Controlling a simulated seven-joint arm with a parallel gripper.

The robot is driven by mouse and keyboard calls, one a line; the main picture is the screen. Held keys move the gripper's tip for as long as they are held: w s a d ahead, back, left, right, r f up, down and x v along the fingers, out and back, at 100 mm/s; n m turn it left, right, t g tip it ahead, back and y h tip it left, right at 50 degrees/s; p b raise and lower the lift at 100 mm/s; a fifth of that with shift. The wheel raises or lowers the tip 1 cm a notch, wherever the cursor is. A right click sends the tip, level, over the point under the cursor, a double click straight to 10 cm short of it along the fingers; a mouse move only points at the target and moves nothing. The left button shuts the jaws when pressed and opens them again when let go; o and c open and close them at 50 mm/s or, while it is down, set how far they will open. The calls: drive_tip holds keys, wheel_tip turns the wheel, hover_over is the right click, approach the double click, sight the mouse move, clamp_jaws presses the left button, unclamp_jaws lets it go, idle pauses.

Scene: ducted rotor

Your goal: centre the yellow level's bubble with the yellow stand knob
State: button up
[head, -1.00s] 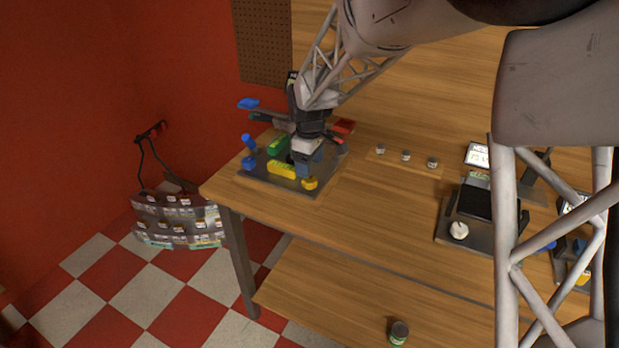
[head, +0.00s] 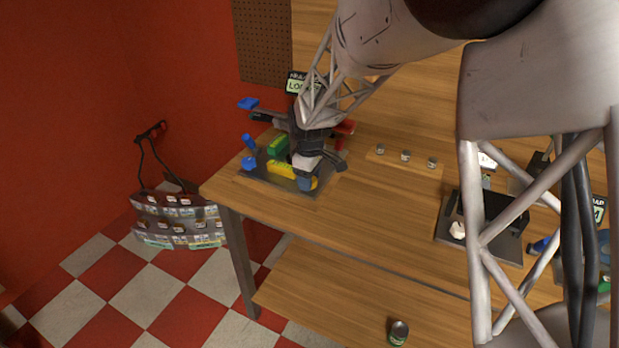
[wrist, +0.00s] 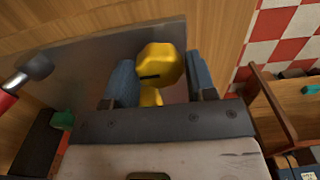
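The yellow stand knob (wrist: 160,66) shows in the wrist view between the two blue-padded fingers of my gripper (wrist: 161,84). The fingers stand on either side of it, with a narrow gap visible at least on the left. In the head view my gripper (head: 306,178) is over the front right corner of the stand plate (head: 258,176) and hides most of the knob. The yellow level (head: 281,169) lies on the plate just left of my gripper. Its bubble is too small to make out.
A green block (head: 277,146), blue knobs (head: 249,163) and a red part (head: 345,127) sit around the same plate. Several small weights (head: 406,156) stand to the right on the table. The table's front edge is close to the plate.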

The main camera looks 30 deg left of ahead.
drive_tip(key=c, duration=0.5)
drive_tip(key=shift+m, duration=0.5)
drive_tip(key=m, duration=0.3)
drive_tip(key=shift+m, duration=0.3)
drive_tip(key=m, duration=0.4)
drive_tip(key=shift+m, duration=0.3)
drive_tip(key=m, duration=1)
drive_tip(key=shift+m, duration=0.3)
